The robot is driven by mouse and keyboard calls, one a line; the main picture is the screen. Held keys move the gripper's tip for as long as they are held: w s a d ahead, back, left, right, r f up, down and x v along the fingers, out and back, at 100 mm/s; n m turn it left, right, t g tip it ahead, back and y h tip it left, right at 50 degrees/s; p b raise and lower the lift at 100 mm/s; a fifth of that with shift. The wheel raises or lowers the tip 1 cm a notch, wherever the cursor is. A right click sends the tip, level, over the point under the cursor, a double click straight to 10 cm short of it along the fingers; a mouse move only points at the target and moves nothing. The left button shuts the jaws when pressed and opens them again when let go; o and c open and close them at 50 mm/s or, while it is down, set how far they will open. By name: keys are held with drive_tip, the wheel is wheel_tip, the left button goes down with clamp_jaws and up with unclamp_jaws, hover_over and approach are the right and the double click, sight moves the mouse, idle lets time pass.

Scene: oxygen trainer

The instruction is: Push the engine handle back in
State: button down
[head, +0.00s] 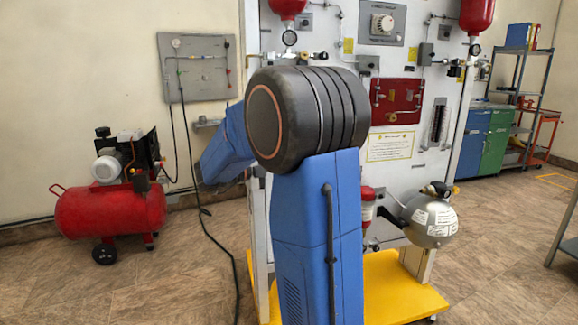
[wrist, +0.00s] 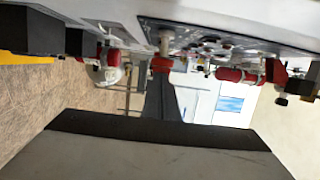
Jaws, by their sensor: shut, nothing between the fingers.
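In the wrist view, a red knob-like part (wrist: 160,64) on a short pale stem (wrist: 165,42) stands out from the panel (wrist: 225,12); it may be the engine handle, but I cannot tell for sure. My gripper (wrist: 163,80) shows as dark fingers running up from the bottom edge, shut and empty. Their tips appear just below the red part in the picture, and I cannot tell if they touch it. In the head view my blue arm hides the gripper and part of the trainer panel (head: 418,170); I cannot pick out the handle there.
Other red fittings (wrist: 229,74) stick out along the panel on both sides of my fingers. In the head view, a silver sphere (head: 430,216) juts from the panel's lower right, above a yellow base (head: 400,290). A red compressor (head: 110,210) stands left. Floor is open at front left.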

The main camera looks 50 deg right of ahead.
drive_tip(key=shift+w+d, duration=0.15)
drive_tip(key=shift+w, duration=0.1)
drive_tip(key=w, duration=0.1)
drive_tip(key=w+d, duration=0.1)
drive_tip(key=shift+w+d+r, duration=0.15)
drive_tip(key=shift+w+d, duration=0.05)
drive_tip(key=shift+w, duration=0.1)
idle(0.4)
